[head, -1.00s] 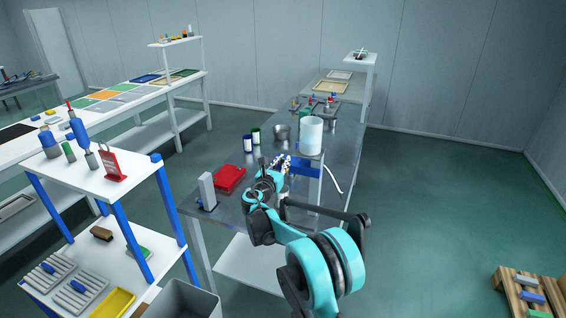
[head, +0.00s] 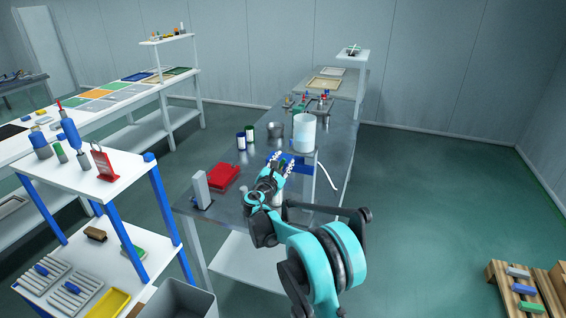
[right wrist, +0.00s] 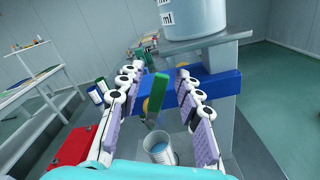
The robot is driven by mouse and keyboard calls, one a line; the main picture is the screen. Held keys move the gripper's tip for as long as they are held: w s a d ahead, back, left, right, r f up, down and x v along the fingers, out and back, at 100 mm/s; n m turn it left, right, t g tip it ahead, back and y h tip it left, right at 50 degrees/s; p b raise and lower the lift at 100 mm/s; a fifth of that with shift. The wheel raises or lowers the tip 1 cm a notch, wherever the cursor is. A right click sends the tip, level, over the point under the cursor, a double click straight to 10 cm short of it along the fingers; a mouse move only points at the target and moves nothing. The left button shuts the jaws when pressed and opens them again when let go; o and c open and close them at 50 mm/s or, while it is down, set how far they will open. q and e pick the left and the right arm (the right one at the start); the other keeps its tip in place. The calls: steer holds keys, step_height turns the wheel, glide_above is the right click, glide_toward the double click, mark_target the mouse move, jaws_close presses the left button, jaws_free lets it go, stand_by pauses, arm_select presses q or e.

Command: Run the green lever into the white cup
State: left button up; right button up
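The green lever (right wrist: 154,95) stands up in front of a blue valve block (right wrist: 213,90) in the right wrist view. My right gripper (right wrist: 158,75) is open, with one finger on each side of the lever and visible gaps between. The white cup (right wrist: 161,149) stands below the lever, with something bluish inside. In the head view my right gripper (head: 279,161) is at the blue block (head: 299,164) under the pale tank (head: 304,132); the lever is hidden there. My left gripper is not in view.
The tank (right wrist: 192,18) sits on a grey shelf above the block. A red case (head: 224,177) and a grey upright piece (head: 201,189) are at the near left of the bench. Two small jars (head: 245,138) stand farther back. A white strip (head: 328,176) lies to the right.

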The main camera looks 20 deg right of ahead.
steer(key=v, duration=1.2)
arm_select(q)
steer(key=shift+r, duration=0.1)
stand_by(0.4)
